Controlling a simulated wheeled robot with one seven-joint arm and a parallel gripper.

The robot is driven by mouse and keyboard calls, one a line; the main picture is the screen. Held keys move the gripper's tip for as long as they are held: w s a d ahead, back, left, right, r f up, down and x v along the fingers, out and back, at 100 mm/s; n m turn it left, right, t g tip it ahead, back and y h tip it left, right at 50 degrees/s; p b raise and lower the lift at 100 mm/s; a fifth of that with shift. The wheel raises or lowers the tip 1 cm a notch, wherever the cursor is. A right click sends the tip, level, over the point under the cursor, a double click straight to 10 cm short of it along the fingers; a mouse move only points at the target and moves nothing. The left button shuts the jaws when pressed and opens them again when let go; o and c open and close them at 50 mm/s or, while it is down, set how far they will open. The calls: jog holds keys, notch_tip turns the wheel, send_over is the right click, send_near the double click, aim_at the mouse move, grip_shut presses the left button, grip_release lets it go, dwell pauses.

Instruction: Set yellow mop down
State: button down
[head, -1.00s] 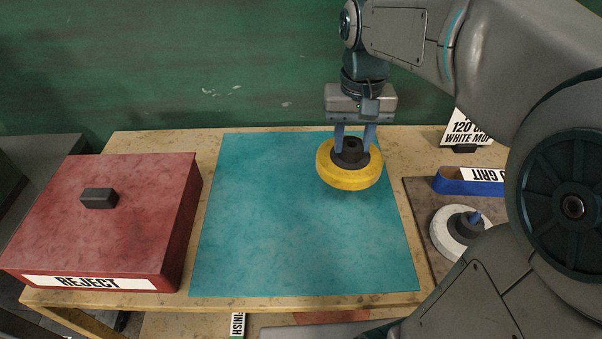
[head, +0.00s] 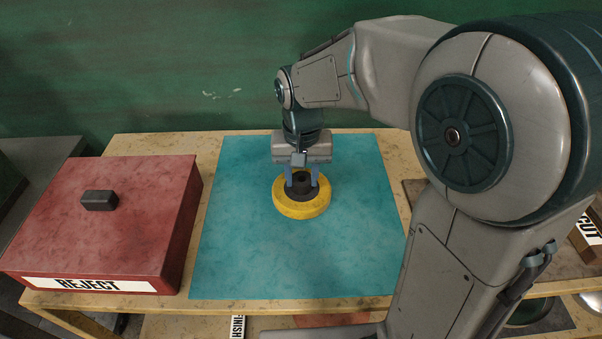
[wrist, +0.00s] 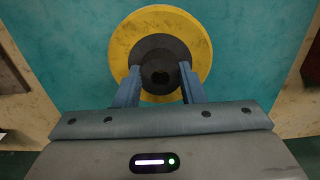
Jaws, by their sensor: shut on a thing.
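The yellow mop (head: 302,209) is a thick yellow ring with a dark hub, over the middle of the teal mat (head: 250,260) in the head view. My gripper (head: 302,184) points down and is shut on the dark hub. The wrist view shows the two blue fingers (wrist: 160,88) on either side of the hub, with the yellow mop (wrist: 198,37) lying flat to the camera. I cannot tell whether the mop's underside touches the mat.
A red box labelled REJECT (head: 130,230) stands on the left of the wooden table (head: 260,305). The mat around the mop is bare. My arm hides much of the right side, where a brown board (head: 413,190) partly shows. A green wall (head: 180,70) stands behind.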

jog(key=shift+f, duration=0.2)
jog(key=c, duration=0.9)
grip_release()
jog(key=shift+r, duration=0.1)
jog(key=shift+c, duration=0.2)
jog(key=shift+r, duration=0.15)
notch_tip(320, 180, up, 12)
jog(key=p, duration=0.1)
jog(key=s+d+f+t, duration=0.2)
jog(key=s+d+f, duration=0.6)
jog(key=s+d, duration=0.4)
jog(key=shift+f+t, duration=0.3)
